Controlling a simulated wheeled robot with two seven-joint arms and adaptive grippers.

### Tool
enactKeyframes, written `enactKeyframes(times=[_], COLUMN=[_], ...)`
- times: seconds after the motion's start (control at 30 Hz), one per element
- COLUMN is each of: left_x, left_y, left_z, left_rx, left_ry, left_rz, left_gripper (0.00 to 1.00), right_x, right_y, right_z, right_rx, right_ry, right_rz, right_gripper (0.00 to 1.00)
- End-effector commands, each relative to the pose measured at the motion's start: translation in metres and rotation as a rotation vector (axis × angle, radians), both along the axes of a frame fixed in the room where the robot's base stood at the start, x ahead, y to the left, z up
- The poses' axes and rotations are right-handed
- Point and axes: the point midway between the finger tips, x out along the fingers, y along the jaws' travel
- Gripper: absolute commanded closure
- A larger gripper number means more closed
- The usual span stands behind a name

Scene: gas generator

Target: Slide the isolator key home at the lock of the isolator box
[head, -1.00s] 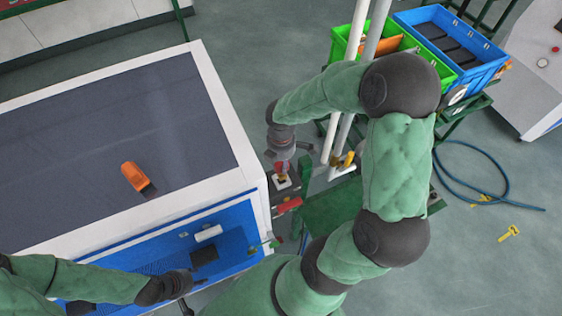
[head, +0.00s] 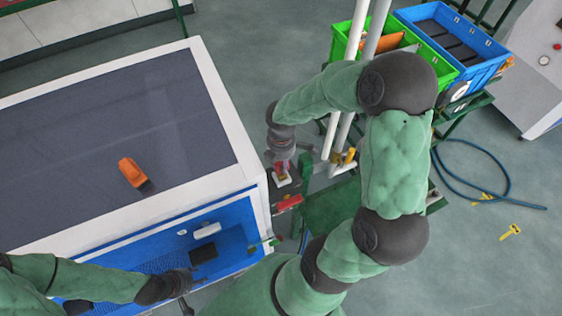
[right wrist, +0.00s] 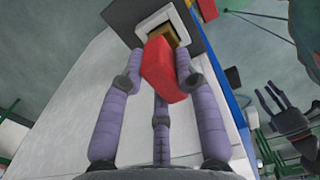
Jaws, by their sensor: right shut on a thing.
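The red isolator key (right wrist: 165,70) is held between the fingers of my right gripper (right wrist: 160,80) in the right wrist view. Its brass-coloured part (right wrist: 165,34) meets the opening of the lock with a white square frame (right wrist: 188,49). How deep it sits is hidden by the red handle. The lock is on the dark grey isolator box (right wrist: 124,13). In the head view my right gripper (head: 282,160) is at the lock (head: 283,182), beside the generator's right side. My left gripper (head: 182,284) is low at the left, by the blue front; its fingers are unclear.
The large white and blue generator housing (head: 205,85) fills the left, with an orange tool (head: 131,172) on top. A red-handled part (head: 289,203) is just below the lock. White pipes (head: 347,85) stand to the right. Green (head: 340,45) and blue (head: 478,72) crates are behind.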

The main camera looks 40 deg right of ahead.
Motion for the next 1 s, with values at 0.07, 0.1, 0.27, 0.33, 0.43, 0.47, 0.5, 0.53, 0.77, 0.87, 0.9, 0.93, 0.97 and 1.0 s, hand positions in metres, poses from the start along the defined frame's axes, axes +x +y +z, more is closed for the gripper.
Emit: enactKeyframes(times=[0.07, 0.1, 0.27, 0.33, 0.43, 0.47, 0.5, 0.53, 0.77, 0.87, 0.9, 0.93, 0.97, 1.0], left_x=[0.000, 0.000, 0.000, 0.000, 0.000, 0.000, 0.000, 0.000, 0.000, 0.000, 0.000, 0.000, 0.000, 0.000], left_y=[0.000, 0.000, 0.000, 0.000, 0.000, 0.000, 0.000, 0.000, 0.000, 0.000, 0.000, 0.000, 0.000, 0.000], left_z=[-0.002, -0.003, -0.005, -0.006, -0.008, -0.008, -0.009, -0.009, -0.013, -0.012, -0.012, -0.012, -0.012, -0.012], left_rx=[0.000, 0.000, 0.000, 0.000, 0.000, 0.000, 0.000, 0.000, 0.000, 0.000, 0.000, 0.000, 0.000, 0.000], left_ry=[0.000, 0.000, 0.000, 0.000, 0.000, 0.000, 0.000, 0.000, 0.000, 0.000, 0.000, 0.000, 0.000, 0.000], left_rz=[0.000, 0.000, 0.000, 0.000, 0.000, 0.000, 0.000, 0.000, 0.000, 0.000, 0.000, 0.000, 0.000, 0.000], left_gripper=[0.60, 0.60, 0.60, 0.60, 0.60, 0.60, 0.60, 0.60, 0.60, 0.60, 0.60, 0.60, 0.60, 0.60], right_x=[0.000, 0.000, 0.000, 0.000, 0.000, 0.000, 0.000, 0.000, 0.000, 0.000, 0.000, 0.000, 0.000, 0.000], right_y=[0.000, 0.000, 0.000, 0.000, 0.000, 0.000, 0.000, 0.000, 0.000, 0.000, 0.000, 0.000, 0.000, 0.000], right_z=[-0.002, -0.003, -0.007, -0.008, -0.010, -0.011, -0.012, -0.013, -0.017, -0.016, -0.016, -0.016, -0.016, -0.016], right_rx=[0.000, 0.000, 0.000, 0.000, 0.000, 0.000, 0.000, 0.000, 0.000, 0.000, 0.000, 0.000, 0.000, 0.000], right_ry=[0.000, 0.000, 0.000, 0.000, 0.000, 0.000, 0.000, 0.000, 0.000, 0.000, 0.000, 0.000, 0.000, 0.000], right_rz=[0.000, 0.000, 0.000, 0.000, 0.000, 0.000, 0.000, 0.000, -0.001, -0.001, -0.001, -0.001, -0.001, -0.001], right_gripper=[1.00, 1.00, 1.00, 1.00, 1.00, 1.00, 1.00, 1.00, 1.00, 0.43, 0.41, 0.41, 0.41, 0.41])
